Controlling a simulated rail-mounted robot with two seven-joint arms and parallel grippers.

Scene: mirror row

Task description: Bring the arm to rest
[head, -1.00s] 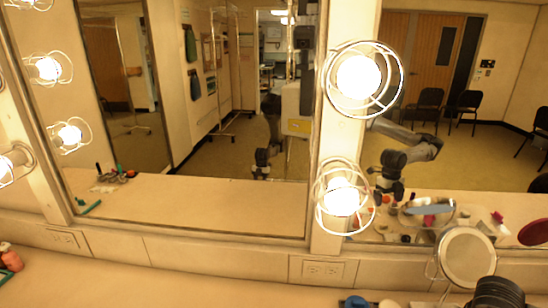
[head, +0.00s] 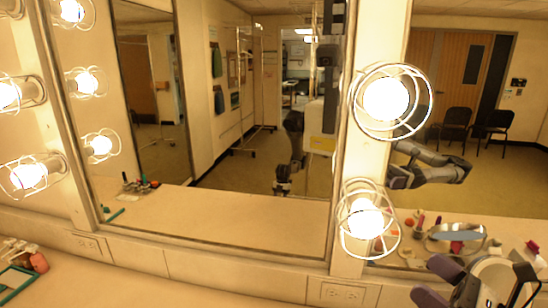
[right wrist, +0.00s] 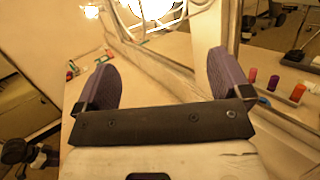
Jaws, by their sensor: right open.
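My right gripper (head: 433,282) is at the lower right of the head view, above the counter. Its two purple finger pads stand apart. In the right wrist view both pads (right wrist: 160,62) are wide apart with nothing between them. My left gripper does not show directly in the head view.
A lit caged bulb (head: 386,99) and another (head: 364,218) stick out from the post between the mirrors, left of my right gripper. A teal tray (head: 18,280) and small bottles (head: 38,262) stand at far left. The middle counter (head: 200,292) is clear.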

